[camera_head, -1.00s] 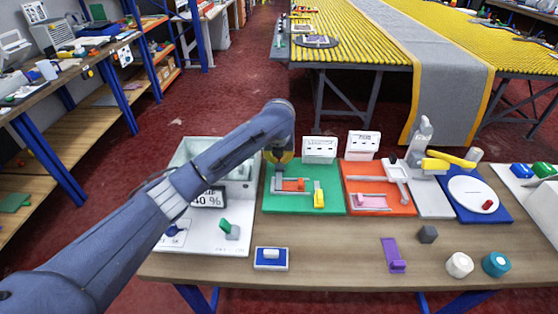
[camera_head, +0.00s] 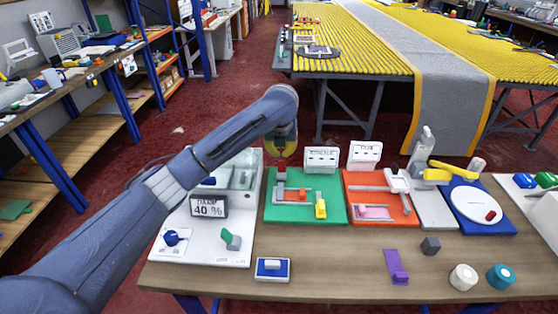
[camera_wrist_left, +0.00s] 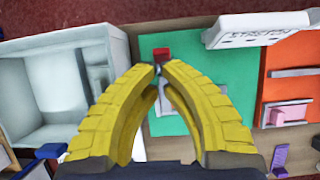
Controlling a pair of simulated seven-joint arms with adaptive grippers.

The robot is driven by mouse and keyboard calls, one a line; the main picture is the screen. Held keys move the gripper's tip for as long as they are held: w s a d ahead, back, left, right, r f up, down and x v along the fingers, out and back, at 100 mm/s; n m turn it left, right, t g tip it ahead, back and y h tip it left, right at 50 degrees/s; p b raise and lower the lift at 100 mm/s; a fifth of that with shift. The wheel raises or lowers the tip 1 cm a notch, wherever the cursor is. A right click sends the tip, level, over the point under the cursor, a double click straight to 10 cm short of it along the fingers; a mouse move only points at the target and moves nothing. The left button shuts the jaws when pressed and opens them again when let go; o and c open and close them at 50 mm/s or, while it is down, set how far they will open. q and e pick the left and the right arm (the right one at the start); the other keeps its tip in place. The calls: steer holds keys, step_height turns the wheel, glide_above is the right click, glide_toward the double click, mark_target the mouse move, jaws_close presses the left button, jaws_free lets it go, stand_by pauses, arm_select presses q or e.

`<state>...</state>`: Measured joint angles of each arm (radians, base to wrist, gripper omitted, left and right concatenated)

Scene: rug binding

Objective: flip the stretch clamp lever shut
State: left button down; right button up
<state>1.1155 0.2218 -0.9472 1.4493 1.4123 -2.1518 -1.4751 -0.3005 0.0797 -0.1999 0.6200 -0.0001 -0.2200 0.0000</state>
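The stretch clamp sits on a green board (camera_head: 335,213), with grey and orange parts and a yellow block (camera_head: 321,208). A red-tipped grey piece (camera_head: 281,164), seemingly the clamp lever, stands at the board's back left corner. The red tip also shows in the left wrist view (camera_wrist_left: 161,53), just past my fingertips. My left gripper (camera_head: 281,153) is just above and behind this red tip, pointing down. In the wrist view its yellow fingertips (camera_wrist_left: 158,69) nearly meet, with nothing clearly held between them. Whether they touch the lever cannot be told. My right gripper is not in view.
A white sign (camera_head: 321,159) stands behind the green board. A white unit with a 40 % display (camera_head: 209,206) is at its left. An orange board (camera_head: 380,208) is at its right. Loose blocks lie along the table's front edge.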

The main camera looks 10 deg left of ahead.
arm_select(q)
steer(key=shift+w+r, duration=0.2)
steer(key=shift+r, duration=0.85)
steer(key=shift+w+r, duration=0.15)
steer(key=shift+r, duration=0.85)
